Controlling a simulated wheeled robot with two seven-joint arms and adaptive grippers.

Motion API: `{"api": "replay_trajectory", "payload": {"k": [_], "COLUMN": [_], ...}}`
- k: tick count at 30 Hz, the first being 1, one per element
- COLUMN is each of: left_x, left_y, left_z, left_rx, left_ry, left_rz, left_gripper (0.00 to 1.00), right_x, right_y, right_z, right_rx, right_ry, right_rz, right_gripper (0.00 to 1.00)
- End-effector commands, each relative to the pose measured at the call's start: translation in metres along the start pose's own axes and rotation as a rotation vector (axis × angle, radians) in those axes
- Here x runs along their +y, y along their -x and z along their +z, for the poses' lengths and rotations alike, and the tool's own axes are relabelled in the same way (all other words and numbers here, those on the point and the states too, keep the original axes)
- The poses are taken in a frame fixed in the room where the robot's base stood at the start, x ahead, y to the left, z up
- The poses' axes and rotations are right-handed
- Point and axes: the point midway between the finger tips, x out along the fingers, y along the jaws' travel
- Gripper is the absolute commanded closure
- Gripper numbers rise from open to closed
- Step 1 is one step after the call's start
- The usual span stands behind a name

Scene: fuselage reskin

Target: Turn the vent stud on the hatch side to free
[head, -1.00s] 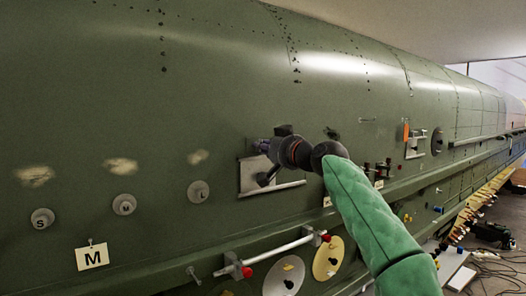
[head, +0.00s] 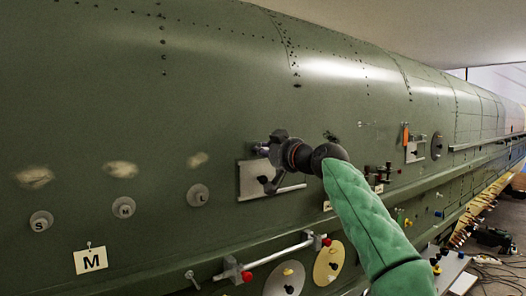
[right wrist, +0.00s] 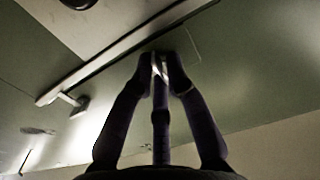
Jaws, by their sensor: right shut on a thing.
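My right gripper (head: 268,165) is at the green fuselage side, in front of a light grey square plate (head: 251,181) with a ledge along its lower edge. A small dark knob shows on the plate beside the fingers. In the right wrist view the fingertips (right wrist: 160,66) are closed together on a small bright metal piece, seemingly the vent stud (right wrist: 158,68). The fingers hide most of it, so I cannot tell how far it is turned. My left gripper is not in view.
A rail with red ends (head: 275,256) and round discs (head: 328,262) sit below. Another plate with an orange tag (head: 405,135) is farther right. Cables lie on the floor.

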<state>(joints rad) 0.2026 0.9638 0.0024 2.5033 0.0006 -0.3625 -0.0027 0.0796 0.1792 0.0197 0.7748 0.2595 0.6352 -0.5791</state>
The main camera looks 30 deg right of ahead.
Motion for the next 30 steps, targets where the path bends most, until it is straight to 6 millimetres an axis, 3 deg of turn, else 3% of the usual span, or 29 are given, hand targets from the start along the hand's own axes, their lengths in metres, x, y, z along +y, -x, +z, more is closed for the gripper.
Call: {"api": "replay_trajectory", "payload": {"k": [1,2,3,4,20,30], "left_x": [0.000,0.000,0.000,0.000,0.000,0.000], "left_y": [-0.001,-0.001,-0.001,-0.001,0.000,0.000], "left_z": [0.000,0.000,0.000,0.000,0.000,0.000], "left_rx": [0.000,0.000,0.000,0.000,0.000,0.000], "left_ry": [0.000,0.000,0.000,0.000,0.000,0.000], "left_rz": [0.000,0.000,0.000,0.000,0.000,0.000], "left_gripper": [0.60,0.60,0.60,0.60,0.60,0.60], "right_x": [-0.002,-0.002,-0.002,-0.002,-0.001,0.000], "right_y": [-0.007,-0.007,-0.007,-0.007,-0.002,0.024], "right_z": [0.013,0.013,0.013,0.013,0.004,0.003], "right_rx": [-0.027,-0.027,-0.027,-0.027,-0.010,-0.008], "right_ry": [0.000,0.000,0.000,0.000,-0.002,-0.001], "right_rz": [-0.008,-0.008,-0.008,-0.008,-0.004,-0.002], "right_gripper": [1.00,1.00,0.73,0.65,0.65,0.65]}}
